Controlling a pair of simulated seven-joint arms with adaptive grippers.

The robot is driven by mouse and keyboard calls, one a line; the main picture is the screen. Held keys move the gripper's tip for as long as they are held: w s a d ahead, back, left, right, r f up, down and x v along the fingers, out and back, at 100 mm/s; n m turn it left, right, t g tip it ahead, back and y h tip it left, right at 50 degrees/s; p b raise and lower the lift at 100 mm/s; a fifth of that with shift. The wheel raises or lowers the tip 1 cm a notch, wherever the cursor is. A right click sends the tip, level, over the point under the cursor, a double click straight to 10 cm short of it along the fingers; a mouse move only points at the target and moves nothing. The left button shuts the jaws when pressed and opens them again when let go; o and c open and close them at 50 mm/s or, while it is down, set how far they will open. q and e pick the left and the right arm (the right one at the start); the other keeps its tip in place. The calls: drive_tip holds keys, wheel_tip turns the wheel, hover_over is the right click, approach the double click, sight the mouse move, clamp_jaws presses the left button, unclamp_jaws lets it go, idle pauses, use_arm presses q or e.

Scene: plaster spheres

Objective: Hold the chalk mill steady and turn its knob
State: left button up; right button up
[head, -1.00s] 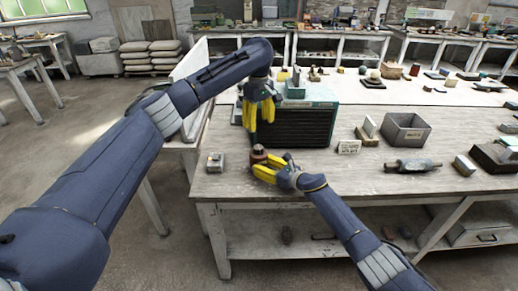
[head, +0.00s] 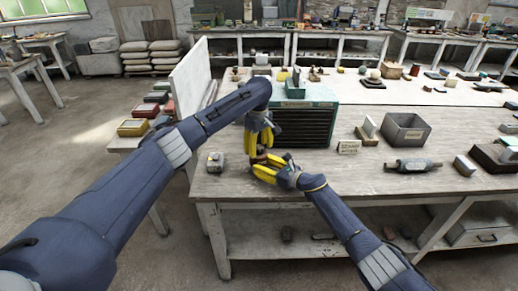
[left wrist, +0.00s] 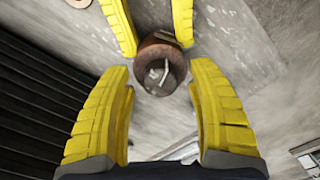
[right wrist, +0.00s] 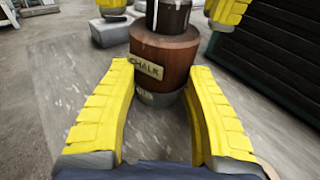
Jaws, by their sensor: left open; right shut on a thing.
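The chalk mill (head: 259,160) stands upright near the left front of the table. In the right wrist view its reddish-brown wooden body (right wrist: 165,55) carries a CHALK label, with a dark top and grey base. My right gripper (right wrist: 161,75) is shut on the body from the side. My left gripper (left wrist: 160,76) is open and points down, its fingers on either side of the mill's top, apart from it. In the left wrist view a bent light metal crank (left wrist: 156,75) shows on top; its knob is hard to make out.
A dark green slatted cabinet (head: 305,124) stands close behind and right of the mill. A small grey block (head: 215,161) sits to its left. A grey metal bin (head: 406,131) and a grey roller-like object (head: 412,165) are further right. The table's front edge is near.

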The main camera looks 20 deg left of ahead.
use_arm(q)
drive_tip(key=shift+f, duration=0.3)
clamp_jaws()
idle(0.4)
